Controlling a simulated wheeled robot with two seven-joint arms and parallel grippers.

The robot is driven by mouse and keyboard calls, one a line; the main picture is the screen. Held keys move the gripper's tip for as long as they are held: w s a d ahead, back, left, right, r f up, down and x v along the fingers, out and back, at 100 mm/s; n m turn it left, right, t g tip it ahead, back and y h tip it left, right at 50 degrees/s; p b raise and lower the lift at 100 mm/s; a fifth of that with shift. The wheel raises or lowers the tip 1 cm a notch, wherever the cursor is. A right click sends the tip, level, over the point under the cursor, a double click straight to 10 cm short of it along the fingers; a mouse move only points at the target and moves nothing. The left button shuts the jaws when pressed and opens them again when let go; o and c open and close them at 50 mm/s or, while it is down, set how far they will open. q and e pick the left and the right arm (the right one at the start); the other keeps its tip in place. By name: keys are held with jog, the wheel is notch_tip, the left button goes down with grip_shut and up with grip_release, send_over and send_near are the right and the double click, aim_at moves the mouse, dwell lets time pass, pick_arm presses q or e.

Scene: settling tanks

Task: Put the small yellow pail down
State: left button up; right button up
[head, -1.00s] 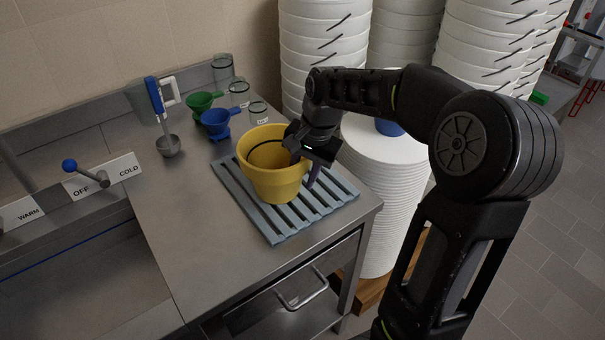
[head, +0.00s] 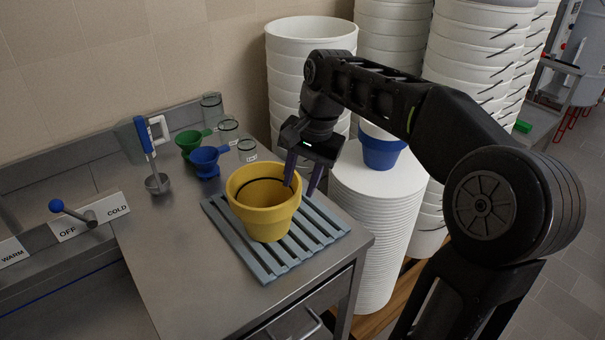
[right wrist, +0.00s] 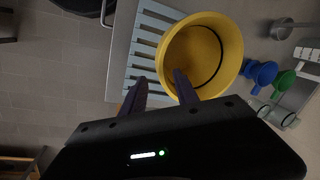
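The small yellow pail (head: 265,222) stands upright and looks empty on the grey-blue slatted rack (head: 322,236) on the steel counter. It also shows in the right wrist view (right wrist: 228,42). My right gripper (head: 301,188) is open just above the pail's right rim, with nothing held. One dark finger overlaps the rim and the inside of the pail in the picture; the other is outside it. In the right wrist view the two fingers (right wrist: 160,76) are clearly apart. Whether a fingertip still touches the rim I cannot tell. My left gripper is not in view.
Blue (head: 205,160) and green (head: 190,144) funnels, clear jars (head: 228,130) and a blue-handled ladle (head: 157,182) stand behind the pail. Stacked white lids (head: 372,230) with a blue pail (head: 382,152) on top rise at right. The counter front left of the rack is clear.

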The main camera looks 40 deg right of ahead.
aim_at(287, 208)
jog(key=shift+v, duration=1)
jog(key=shift+o, duration=0.3)
jog(key=a+f+m, duration=0.2)
jog(key=m, duration=0.1)
jog(key=a+f+m+h, duration=0.1)
jog(key=f+m, duration=0.1)
jog(key=shift+a+f+m, duration=0.1)
jog(key=shift+a+m, duration=0.3)
jog(key=shift+w+f, duration=0.25)
jog(key=shift+f, duration=1.05)
